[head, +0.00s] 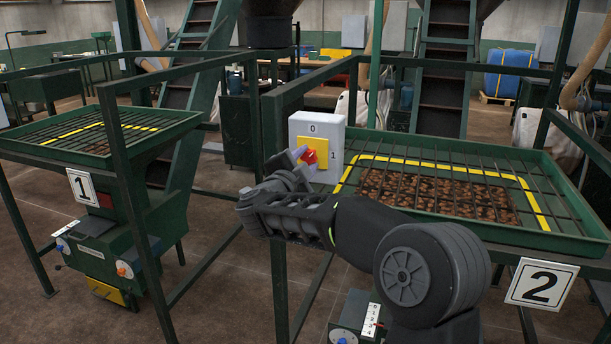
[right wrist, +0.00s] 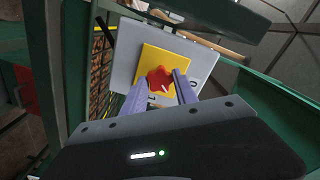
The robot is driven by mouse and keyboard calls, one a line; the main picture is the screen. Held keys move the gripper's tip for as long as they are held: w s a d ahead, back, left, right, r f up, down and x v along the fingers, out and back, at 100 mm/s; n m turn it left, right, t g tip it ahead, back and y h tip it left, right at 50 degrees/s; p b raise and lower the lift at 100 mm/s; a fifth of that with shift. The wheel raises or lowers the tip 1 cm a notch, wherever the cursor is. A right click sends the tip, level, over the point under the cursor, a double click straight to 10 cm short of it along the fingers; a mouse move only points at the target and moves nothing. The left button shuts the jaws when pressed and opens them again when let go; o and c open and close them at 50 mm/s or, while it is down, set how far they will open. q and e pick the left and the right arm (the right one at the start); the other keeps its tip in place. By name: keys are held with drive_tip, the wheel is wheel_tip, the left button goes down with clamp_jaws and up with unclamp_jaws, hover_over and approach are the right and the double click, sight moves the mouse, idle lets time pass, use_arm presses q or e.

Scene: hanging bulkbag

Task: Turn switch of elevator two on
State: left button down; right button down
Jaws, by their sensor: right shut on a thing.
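The switch box (head: 328,134) is white with a yellow plate (head: 314,146) and a red knob (head: 309,156), with 0 marked above and 1 to the right. It is mounted beside the green tray of elevator two, whose sign (head: 541,285) reads 2. My right gripper (head: 301,157) is at the knob, shut on it. In the right wrist view the two fingers (right wrist: 158,90) flank the red knob (right wrist: 160,79) in front of the yellow plate (right wrist: 167,64). The knob's exact angle is partly hidden by the fingers. My left gripper is not in view.
The tray of elevator two (head: 585,214) holds brown material under a grid. Elevator one (head: 102,140), with its sign (head: 81,187) and control box, stands at left. Green frame posts and rails (head: 272,150) surround the switch. A lower control panel (head: 361,318) is below my right arm.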

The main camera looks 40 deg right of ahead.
drive_tip(key=m+b, duration=0.6)
drive_tip(key=shift+f+b, duration=0.3)
drive_tip(key=m+b, duration=0.2)
drive_tip(key=shift+m, duration=0.3)
drive_tip(key=shift+r+m+b, duration=0.2)
drive_tip(key=shift+m+b, duration=0.25)
drive_tip(key=shift+m, duration=0.15)
drive_tip(key=c, duration=1)
unclamp_jaws()
drive_tip(key=shift+r, duration=0.1)
drive_tip(key=shift+o, duration=0.2)
drive_tip(key=v, duration=0.7)
drive_tip(key=shift+s+a+b, duration=0.25)
drive_tip(key=shift+a+b, duration=0.1)
drive_tip(key=shift+b, duration=0.05)
